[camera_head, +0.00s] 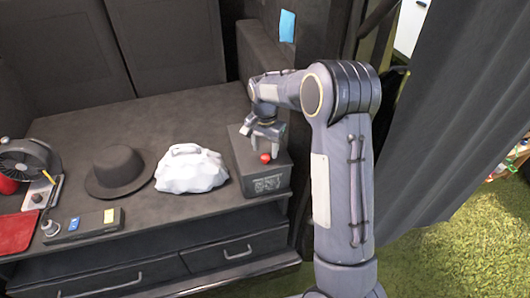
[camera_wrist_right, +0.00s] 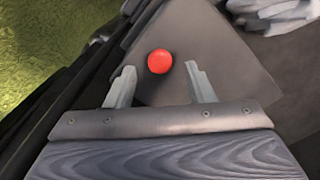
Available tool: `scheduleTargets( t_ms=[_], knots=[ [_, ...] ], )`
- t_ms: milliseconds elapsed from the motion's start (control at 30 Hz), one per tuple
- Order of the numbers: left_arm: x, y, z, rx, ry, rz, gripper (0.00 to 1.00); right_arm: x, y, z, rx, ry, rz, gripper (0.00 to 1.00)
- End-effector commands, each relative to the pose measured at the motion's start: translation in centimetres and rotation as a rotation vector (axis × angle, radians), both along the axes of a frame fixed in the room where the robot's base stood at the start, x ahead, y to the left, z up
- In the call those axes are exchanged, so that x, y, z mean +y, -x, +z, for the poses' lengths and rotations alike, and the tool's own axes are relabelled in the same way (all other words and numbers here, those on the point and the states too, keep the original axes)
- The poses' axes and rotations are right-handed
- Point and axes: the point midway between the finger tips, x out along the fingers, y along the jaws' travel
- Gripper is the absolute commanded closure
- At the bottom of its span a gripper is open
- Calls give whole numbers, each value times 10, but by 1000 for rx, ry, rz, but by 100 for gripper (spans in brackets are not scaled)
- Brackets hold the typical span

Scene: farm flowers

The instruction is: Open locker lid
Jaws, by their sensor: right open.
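The locker (camera_head: 262,183) is a dark grey box at the right end of the counter, with a round red knob (camera_head: 265,158) on its lid. The lid (camera_wrist_right: 205,45) looks flat and shut. My right gripper (camera_head: 266,135) reaches over the locker from the right. In the right wrist view my right gripper (camera_wrist_right: 157,85) is open, its two fingers apart, with the red knob (camera_wrist_right: 160,61) beyond and between the fingertips. The fingers do not appear to touch the knob. My left gripper is not in view.
On the counter (camera_head: 137,205) left of the locker are a white bag (camera_head: 190,170), a dark hat (camera_head: 119,172), a small tray of items (camera_head: 85,227) and a fan (camera_head: 25,160). A dark wall stands behind. A grey curtain (camera_head: 450,120) and grass are at the right.

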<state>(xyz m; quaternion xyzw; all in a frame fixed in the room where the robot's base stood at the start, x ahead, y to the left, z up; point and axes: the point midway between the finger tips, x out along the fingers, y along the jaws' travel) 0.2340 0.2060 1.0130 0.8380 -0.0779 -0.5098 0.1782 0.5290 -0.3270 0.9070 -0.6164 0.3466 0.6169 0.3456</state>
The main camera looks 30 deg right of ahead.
Motion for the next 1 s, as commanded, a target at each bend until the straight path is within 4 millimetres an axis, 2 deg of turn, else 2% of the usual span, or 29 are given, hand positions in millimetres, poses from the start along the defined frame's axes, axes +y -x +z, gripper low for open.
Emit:
scheduleTargets(
  t_ms=[33, 200, 500, 867, 900, 1000],
  knots=[
    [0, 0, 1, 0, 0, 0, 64, 0, 1, -8, 4, 0, 0, 51],
    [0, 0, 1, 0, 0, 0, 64, 0, 0, -23, 1, 0, 1, 51],
    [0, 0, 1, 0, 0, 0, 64, 0, 0, -26, -1, -1, 1, 51],
    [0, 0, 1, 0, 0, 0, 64, 0, 0, -26, -1, -1, 1, 97],
    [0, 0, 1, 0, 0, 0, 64, 0, 0, -26, -1, -1, 1, 100],
    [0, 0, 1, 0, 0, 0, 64, 0, 0, -26, -1, -1, 1, 100]
  ],
)
